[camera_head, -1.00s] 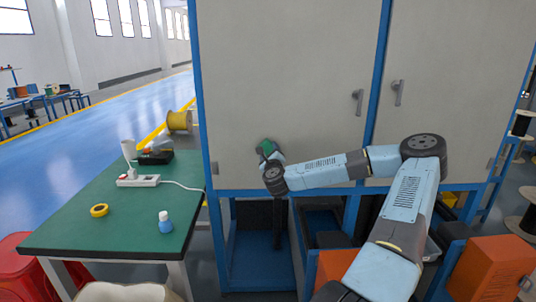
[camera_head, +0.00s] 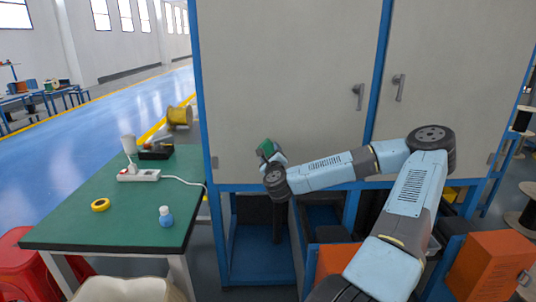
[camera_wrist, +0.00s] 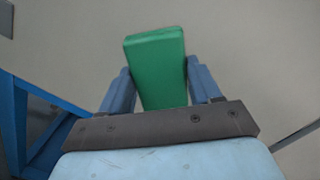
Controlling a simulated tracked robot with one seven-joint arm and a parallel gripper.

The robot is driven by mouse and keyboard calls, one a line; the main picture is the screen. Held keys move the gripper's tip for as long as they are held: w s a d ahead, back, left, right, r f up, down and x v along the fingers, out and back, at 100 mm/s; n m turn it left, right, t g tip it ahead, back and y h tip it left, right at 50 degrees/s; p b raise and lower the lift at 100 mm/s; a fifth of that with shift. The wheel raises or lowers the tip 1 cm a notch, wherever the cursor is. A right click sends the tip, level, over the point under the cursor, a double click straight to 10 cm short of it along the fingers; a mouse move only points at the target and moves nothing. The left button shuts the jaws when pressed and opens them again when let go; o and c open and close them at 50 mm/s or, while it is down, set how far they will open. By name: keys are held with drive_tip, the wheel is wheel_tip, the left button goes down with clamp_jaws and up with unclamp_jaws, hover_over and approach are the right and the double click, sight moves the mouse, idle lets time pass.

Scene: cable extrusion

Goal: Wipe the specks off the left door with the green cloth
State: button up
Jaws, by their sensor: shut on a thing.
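The left door (camera_head: 280,75) is a large pale grey panel in a blue frame, with a grey handle (camera_head: 358,96) at its right edge. My gripper (camera_wrist: 160,95) is shut on the green cloth (camera_wrist: 156,62), a folded block that sticks out between the fingers toward the grey panel. In the head view the cloth (camera_head: 267,147) is small, at the lower left part of the left door. I cannot tell whether it touches the door. No specks can be made out on the visible door surface; my gripper and arm hide part of its lower area.
The right door (camera_head: 455,80) adjoins the left one. Orange boxes (camera_head: 490,268) stand low at the right.

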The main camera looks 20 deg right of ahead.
drive_tip(key=shift+s, duration=0.1)
drive_tip(key=shift+v, duration=1.4)
drive_tip(key=shift+a+r, duration=0.1)
